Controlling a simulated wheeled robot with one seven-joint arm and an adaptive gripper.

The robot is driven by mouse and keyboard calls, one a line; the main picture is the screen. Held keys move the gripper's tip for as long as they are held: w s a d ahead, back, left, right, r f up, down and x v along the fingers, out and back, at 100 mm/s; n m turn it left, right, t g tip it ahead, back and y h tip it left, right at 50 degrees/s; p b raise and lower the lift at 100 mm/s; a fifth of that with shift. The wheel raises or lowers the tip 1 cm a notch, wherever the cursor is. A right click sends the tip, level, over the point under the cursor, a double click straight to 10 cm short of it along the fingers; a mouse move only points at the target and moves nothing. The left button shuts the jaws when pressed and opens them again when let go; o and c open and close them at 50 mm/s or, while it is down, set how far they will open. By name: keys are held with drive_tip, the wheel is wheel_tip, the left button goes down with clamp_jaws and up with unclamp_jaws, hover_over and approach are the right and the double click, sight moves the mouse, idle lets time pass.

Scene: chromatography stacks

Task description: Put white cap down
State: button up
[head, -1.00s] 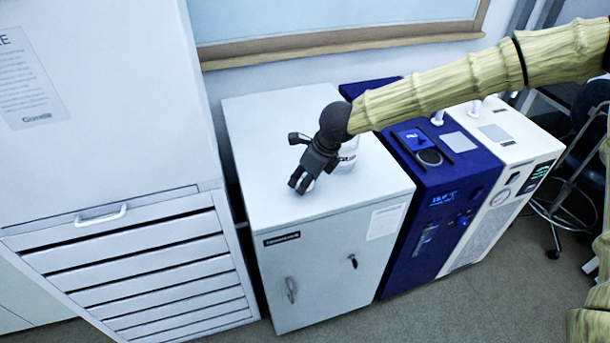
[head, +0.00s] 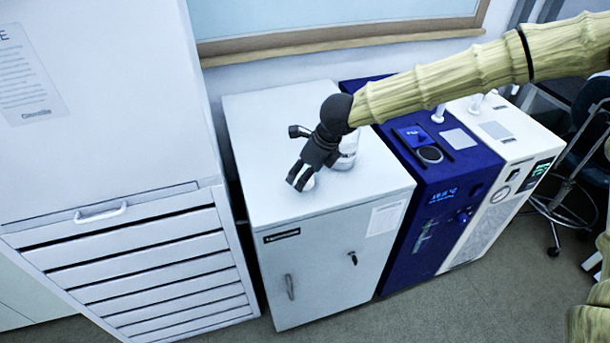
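My gripper (head: 300,181) is low over the top of the white cabinet (head: 262,122), left of its middle and toward the front. A small white cap (head: 309,184) shows at the fingertips, mostly hidden by the dark fingers. I cannot tell whether the fingers are closed on it or whether it touches the cabinet top. A clear and white bottle (head: 347,155) stands on the cabinet just right of and behind my gripper, partly hidden by my wrist.
A blue instrument (head: 470,178) and a white instrument (head: 530,145) stand to the right of the cabinet. A tall white drawer unit (head: 130,240) is on the left. The cabinet top is clear at its back left and front right.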

drive_tip(key=v, duration=1.1)
drive_tip(key=shift+r, duration=0.35)
drive_tip(key=shift+s, duration=0.1)
